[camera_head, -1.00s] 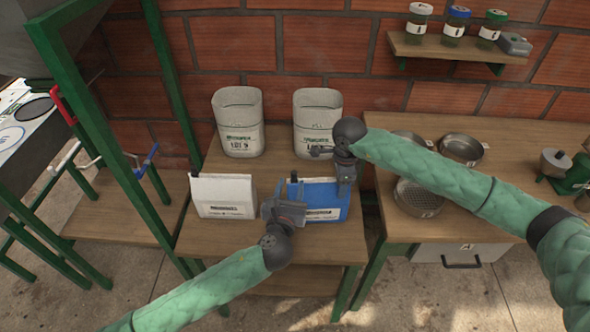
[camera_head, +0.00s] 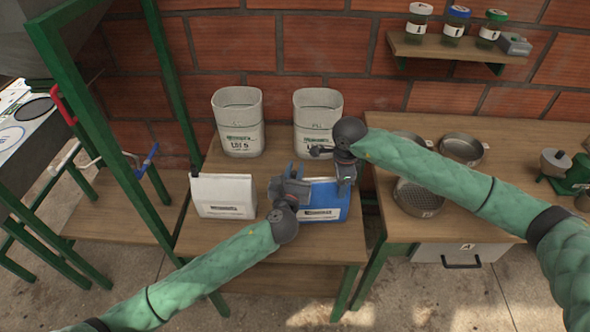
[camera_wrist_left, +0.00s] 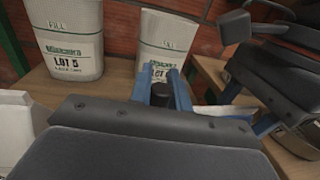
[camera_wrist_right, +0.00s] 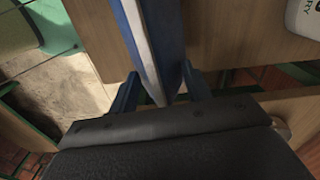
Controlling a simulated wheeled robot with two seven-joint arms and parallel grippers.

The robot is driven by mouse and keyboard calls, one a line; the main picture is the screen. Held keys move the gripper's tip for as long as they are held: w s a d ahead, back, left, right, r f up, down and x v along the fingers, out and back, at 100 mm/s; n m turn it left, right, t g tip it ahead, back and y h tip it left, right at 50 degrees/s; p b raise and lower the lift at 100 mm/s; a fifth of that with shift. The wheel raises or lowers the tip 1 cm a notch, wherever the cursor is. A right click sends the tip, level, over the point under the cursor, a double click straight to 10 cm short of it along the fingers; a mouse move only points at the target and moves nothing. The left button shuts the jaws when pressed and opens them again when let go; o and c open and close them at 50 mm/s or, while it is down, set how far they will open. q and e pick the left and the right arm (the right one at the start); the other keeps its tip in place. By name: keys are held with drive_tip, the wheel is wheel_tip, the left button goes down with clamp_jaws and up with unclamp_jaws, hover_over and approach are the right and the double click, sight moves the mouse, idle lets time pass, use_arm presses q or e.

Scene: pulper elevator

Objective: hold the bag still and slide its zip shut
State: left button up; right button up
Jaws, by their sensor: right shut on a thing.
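The blue bag (camera_head: 328,199) with a white label stands upright on the middle table in the head view. My right gripper (camera_head: 345,184) is shut on the bag's right side; the right wrist view shows the bag's blue and white edge (camera_wrist_right: 152,45) between its fingers. My left gripper (camera_head: 291,178) is at the bag's top left corner. In the left wrist view its blue fingers (camera_wrist_left: 163,88) are apart, with the dark zip pull (camera_wrist_left: 161,96) between them. Whether they touch the pull is unclear. The left gripper hides the bag's top left part in the head view.
A white bag (camera_head: 222,195) with a dark pull stands just left of the blue bag. Two pale open containers (camera_head: 239,125) (camera_head: 318,112) stand behind. The right table holds round sieves (camera_head: 419,198). The table's front strip is clear.

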use_arm(q)
clamp_jaws()
drive_tip(key=shift+w+d, duration=0.2)
drive_tip(key=shift+d, duration=2.3)
drive_tip(key=o, duration=0.6)
unclamp_jaws()
drive_tip(key=shift+o, duration=0.2)
drive_tip(key=s+a, duration=0.1)
drive_tip(key=s, duration=1.1)
drive_tip(key=shift+a, duration=0.35)
drive_tip(key=shift+c, duration=0.2)
